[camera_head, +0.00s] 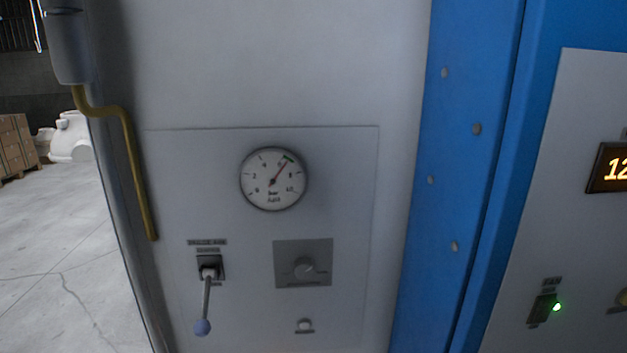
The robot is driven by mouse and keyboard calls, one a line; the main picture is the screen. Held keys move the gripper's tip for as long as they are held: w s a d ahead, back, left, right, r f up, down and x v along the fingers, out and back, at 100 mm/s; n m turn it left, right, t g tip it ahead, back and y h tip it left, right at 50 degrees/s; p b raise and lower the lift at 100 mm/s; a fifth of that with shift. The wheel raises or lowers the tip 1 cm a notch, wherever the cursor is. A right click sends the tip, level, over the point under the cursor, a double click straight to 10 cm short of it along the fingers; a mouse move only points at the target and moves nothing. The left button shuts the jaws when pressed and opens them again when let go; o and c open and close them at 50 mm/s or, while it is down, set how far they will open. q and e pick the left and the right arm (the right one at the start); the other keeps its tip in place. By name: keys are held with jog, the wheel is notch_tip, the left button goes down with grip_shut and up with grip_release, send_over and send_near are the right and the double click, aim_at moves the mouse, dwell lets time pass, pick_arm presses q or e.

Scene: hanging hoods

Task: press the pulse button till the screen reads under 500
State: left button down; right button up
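The screen (610,168) is a dark display with orange digits at the right edge of the head view. Only its left part shows, reading "12"; the rest is cut off. A small pale round button (305,325) sits low on the grey panel, with a label too small to read. A yellowish round button or knob (622,298) is partly cut off at the right edge. I cannot tell which of these is the pulse button. Neither of my grippers is in view.
A switch with a lit green lamp (544,308) is at lower right. A yellow pipe (132,165) runs down the left. Floor (50,260) shows beyond.

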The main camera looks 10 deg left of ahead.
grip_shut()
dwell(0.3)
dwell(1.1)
